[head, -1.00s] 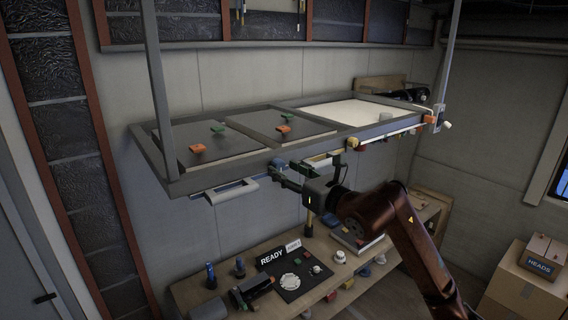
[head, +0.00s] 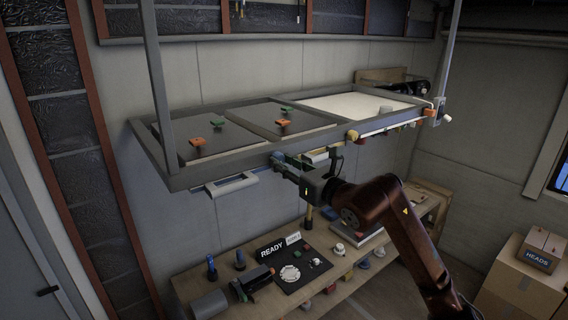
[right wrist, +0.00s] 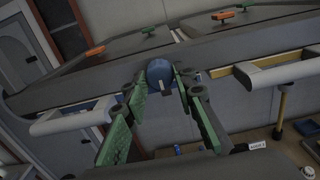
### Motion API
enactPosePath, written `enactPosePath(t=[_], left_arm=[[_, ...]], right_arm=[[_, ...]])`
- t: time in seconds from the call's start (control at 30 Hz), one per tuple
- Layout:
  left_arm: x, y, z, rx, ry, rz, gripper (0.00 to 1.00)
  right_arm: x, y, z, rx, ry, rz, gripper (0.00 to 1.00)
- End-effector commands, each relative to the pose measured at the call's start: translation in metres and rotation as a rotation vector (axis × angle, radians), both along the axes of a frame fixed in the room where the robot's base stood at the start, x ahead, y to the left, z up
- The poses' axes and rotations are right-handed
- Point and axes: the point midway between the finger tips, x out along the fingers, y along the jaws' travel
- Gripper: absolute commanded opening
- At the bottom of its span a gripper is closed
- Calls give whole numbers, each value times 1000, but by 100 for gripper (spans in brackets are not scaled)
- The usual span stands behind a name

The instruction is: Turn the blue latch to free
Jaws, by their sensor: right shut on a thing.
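The blue latch (right wrist: 158,72) is a round blue knob with a small pale tab on the front edge of the grey overhead frame. In the right wrist view it sits between the green-padded fingers of my right gripper (right wrist: 160,92). In the head view my right gripper (head: 281,162) reaches the frame's front edge from below right and is shut on the latch, which is mostly hidden there. My left gripper is not in view.
The grey overhead frame (head: 235,152) holds dark panels with orange and green tabs. White handles (head: 232,185) hang beside the latch. An orange latch (head: 352,136) sits farther right. Below, a wooden bench (head: 190,287) carries a black READY panel (head: 295,272) and tools.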

Motion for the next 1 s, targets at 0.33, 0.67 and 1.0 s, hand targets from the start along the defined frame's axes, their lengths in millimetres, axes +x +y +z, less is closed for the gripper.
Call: enactPosePath(t=[0.33,0.67,1.0], left_arm=[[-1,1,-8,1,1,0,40],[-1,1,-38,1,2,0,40],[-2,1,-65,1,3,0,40]], right_arm=[[0,-1,-1,-39,-30,-3,1],[0,-1,-3,-220,-162,-3,1],[1,-2,-2,-482,-351,-4,1]])
